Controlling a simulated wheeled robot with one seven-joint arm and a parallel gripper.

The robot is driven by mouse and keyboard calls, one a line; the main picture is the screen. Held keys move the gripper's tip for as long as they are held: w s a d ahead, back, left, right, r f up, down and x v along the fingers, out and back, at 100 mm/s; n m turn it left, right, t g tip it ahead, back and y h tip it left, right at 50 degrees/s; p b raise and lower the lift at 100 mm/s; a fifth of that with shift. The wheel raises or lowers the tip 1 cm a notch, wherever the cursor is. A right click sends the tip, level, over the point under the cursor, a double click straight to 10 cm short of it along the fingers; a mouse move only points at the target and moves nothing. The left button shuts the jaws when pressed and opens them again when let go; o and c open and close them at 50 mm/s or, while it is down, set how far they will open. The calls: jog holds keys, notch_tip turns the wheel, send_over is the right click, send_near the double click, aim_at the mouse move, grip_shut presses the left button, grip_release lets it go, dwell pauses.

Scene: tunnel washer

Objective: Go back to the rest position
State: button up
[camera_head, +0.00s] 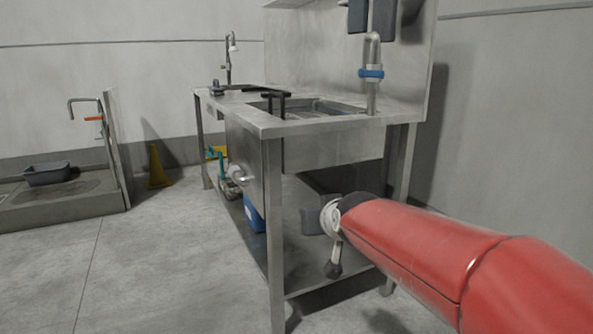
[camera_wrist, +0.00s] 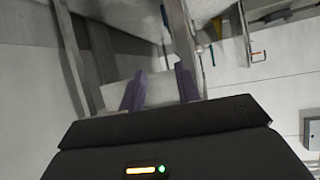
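My red arm (camera_head: 430,245) comes in from the lower right in the head view and ends beside the near right side of a steel sink table. My gripper (camera_wrist: 160,84) shows in the wrist view with its two purple fingers spread apart. In the head view the fingers cannot be made out.
The steel sink table (camera_head: 264,121) has a tap with a blue ring (camera_head: 371,73) and a lower shelf holding a blue container (camera_head: 254,212). At left are a yellow cone (camera_head: 157,167) and a low basin (camera_head: 70,208) with a dark tub (camera_head: 48,174). The left floor is clear.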

jog(key=s+d+f+m+g+h, duration=0.1)
jog(key=s+d+f+g, duration=0.2)
jog(key=s, duration=0.6)
jog(key=s+d+f+g+h, duration=0.1)
jog(key=s+d+f, duration=0.35)
jog(key=s, duration=0.55)
jog(key=s+d+f+m+g, duration=0.1)
jog(key=s+d+f+g, duration=0.2)
jog(key=s, duration=0.6)
notch_tip(320, 180, up, 12)
jog(key=p, duration=1.3)
jog(key=shift+r+t, duration=0.2)
jog(key=shift+t, duration=0.2)
